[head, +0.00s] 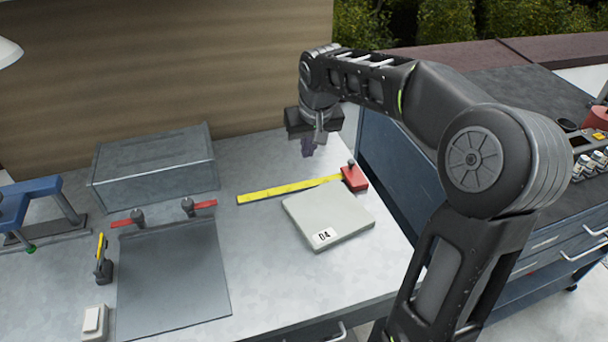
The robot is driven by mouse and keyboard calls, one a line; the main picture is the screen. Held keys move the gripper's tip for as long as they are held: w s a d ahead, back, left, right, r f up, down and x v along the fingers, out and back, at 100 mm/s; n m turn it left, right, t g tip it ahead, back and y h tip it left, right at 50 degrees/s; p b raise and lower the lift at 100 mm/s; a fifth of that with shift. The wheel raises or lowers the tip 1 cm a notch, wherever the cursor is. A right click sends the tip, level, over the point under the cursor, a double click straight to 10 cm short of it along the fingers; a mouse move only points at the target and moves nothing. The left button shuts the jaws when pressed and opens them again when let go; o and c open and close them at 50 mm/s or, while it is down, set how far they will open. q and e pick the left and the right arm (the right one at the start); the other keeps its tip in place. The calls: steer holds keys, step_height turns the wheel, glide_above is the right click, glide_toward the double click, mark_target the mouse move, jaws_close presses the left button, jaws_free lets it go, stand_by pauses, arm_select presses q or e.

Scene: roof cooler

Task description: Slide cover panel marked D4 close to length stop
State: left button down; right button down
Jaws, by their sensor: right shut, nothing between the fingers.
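The cover panel marked D4 (335,210) is a pale grey square plate lying flat on the metal bench, its label at the near left corner. A red block with a small knob, which looks like the length stop (354,180), sits at the right end of a yellow ruler (285,191). The panel's far edge is near the ruler and the red block; I cannot tell whether they touch. My right gripper (308,150) is shut and empty, pointing down above the far part of the bench, beyond the ruler and apart from the panel. My left gripper is out of view.
A grey metal box (155,168) stands at the back left. A dark sheet (172,275) with red-handled clamps (127,219) lies at the front left, beside a blue frame (35,205). A blue tool cabinet (400,180) stands right of the bench. Bare bench lies left of the panel.

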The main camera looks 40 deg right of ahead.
mark_target(307, 187)
steer(key=p+x, duration=0.1)
steer(key=x, duration=0.9)
steer(key=shift+f, duration=0.2)
steer(key=s, duration=0.2)
steer(key=s+a, duration=0.1)
steer(key=shift+s+r+p, duration=0.2)
steer(key=shift+r+p, duration=0.15)
steer(key=shift+s+a, duration=0.15)
steer(key=shift+s, duration=0.05)
steer(key=shift+w+f, duration=0.1)
steer(key=shift+f, duration=0.1)
